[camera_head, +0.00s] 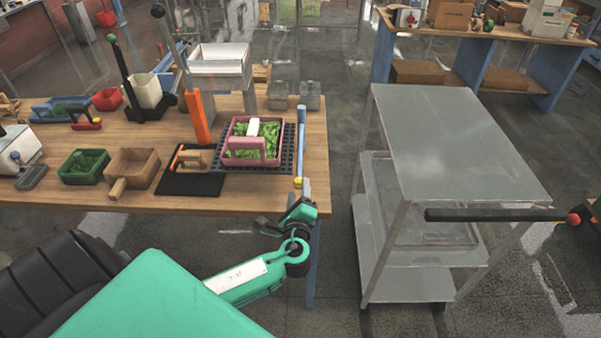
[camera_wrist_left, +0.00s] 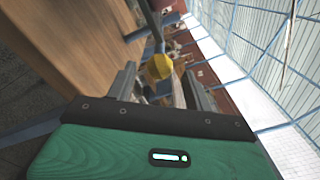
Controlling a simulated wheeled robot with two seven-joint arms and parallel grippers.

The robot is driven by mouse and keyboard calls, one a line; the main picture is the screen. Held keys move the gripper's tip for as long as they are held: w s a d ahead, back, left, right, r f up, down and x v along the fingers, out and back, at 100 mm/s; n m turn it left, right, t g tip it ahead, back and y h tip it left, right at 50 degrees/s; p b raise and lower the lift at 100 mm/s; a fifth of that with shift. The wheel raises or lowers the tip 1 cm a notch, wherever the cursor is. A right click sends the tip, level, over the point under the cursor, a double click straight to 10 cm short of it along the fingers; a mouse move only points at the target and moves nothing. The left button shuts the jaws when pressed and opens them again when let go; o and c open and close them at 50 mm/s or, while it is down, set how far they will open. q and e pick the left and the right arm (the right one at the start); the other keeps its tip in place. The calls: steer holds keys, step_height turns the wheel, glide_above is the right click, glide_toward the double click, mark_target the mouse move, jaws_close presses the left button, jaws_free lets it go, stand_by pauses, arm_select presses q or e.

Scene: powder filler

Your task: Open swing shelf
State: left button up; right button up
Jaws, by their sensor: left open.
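A blue bar (camera_head: 301,138) lies along the right edge of the wooden table, with a yellow knob (camera_head: 298,182) at its near end. I cannot tell whether this bar is part of the swing shelf. My left gripper (camera_head: 301,197) is at the table's right front corner, just in front of the knob. In the left wrist view the yellow knob (camera_wrist_left: 160,67) shows between and beyond the two open fingers (camera_wrist_left: 158,88). The fingers look apart from it, and nothing is held. My right gripper is out of view.
The wooden table (camera_head: 240,195) holds a pink basket (camera_head: 270,161) on a dark grid, an orange post (camera_head: 197,120), a wooden box (camera_head: 133,167) and a green bin (camera_head: 84,168).

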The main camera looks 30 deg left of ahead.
mark_target(299, 175)
arm_select(q)
steer(key=p+x, duration=0.1)
steer(key=x, duration=0.3)
steer(key=shift+w+a+r, duration=0.15)
steer(key=shift+w+a, duration=0.05)
steer(key=shift+w, duration=0.1)
steer(key=shift+p+x, duration=0.3)
steer(key=shift+x, duration=0.45)
jaws_close()
